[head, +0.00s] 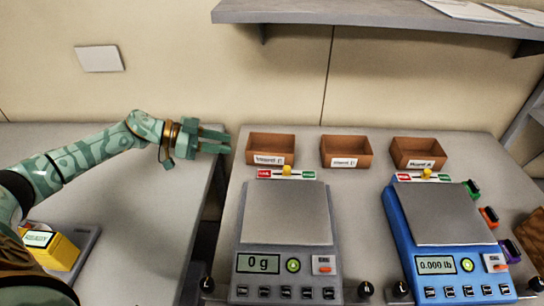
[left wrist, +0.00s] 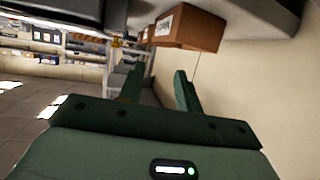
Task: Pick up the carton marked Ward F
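Three open brown cartons stand in a row at the back of the right table: the left carton (head: 270,143), the middle carton (head: 346,146) and the right carton (head: 419,148). Each has a white front label too small and blurred to read surely, so I cannot tell which is Ward F. My left gripper (head: 214,141) is open and empty, just left of the left carton and apart from it. In the left wrist view, a gap shows between the fingers of my left gripper (left wrist: 160,85), and the nearest carton (left wrist: 195,30) is beyond them. My right gripper is not in view.
A grey scale (head: 286,215) reading 0 g and a blue scale (head: 440,215) reading 0.000 lb stand in front of the cartons. A shelf (head: 350,13) overhangs the wall. A yellow device (head: 58,255) sits on the left table (head: 125,210). A gap separates the tables.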

